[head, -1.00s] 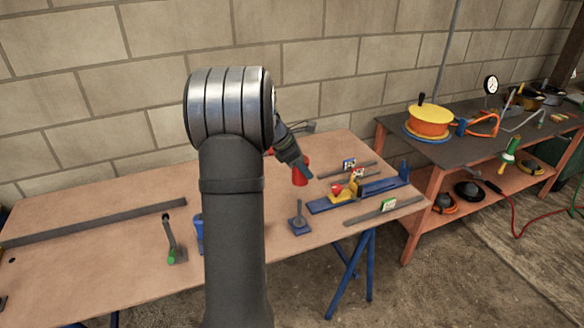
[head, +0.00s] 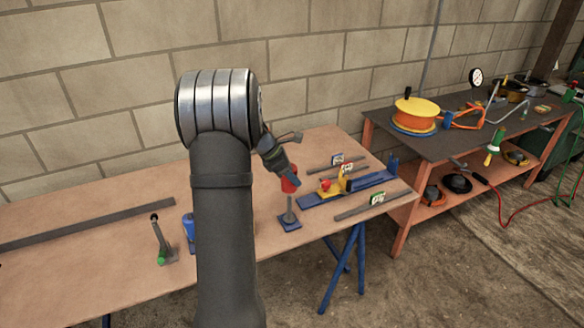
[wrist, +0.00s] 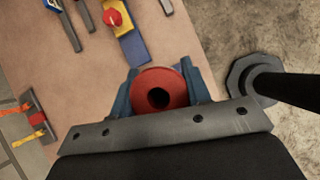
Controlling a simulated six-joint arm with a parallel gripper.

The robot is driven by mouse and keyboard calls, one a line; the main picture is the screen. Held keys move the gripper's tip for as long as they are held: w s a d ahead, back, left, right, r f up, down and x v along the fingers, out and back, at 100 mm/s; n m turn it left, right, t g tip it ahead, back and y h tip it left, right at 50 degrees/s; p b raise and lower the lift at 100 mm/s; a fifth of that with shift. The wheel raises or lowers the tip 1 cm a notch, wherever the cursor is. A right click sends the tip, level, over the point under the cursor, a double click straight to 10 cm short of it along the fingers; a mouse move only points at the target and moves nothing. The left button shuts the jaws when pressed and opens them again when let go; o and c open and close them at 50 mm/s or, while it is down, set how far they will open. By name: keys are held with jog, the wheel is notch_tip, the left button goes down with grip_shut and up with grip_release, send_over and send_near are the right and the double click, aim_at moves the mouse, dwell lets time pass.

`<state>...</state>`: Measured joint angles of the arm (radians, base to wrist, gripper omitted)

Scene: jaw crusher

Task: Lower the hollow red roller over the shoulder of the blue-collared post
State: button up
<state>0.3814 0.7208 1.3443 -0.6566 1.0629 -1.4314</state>
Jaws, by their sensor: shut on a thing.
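The hollow red roller (head: 289,181) is held in my gripper (head: 284,176), with its jaws shut on its sides. In the wrist view the roller (wrist: 146,85) sits between the two blue-grey fingers (wrist: 159,92), its dark bore facing the camera. Directly below it in the head view is a slim grey post (head: 289,207) on a square blue base (head: 290,224). The roller's lower end appears at or just above the post's top; I cannot tell whether they touch. The collar is too small to make out clearly. In the wrist view the post is hidden behind the roller.
A blue rail with a yellow and red fixture (head: 328,187) lies right of the post, among dark bars. The table's front edge is close by.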

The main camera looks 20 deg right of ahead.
jog(key=shift+f, duration=0.65)
jog(key=shift+f, duration=6.1)
jog(key=o, duration=1.3)
jog(key=shift+f, duration=0.1)
jog(key=shift+c, duration=0.2)
jog(key=v, duration=1.7)
jog(key=shift+a+r, duration=0.15)
jog(key=shift+r, duration=0.1)
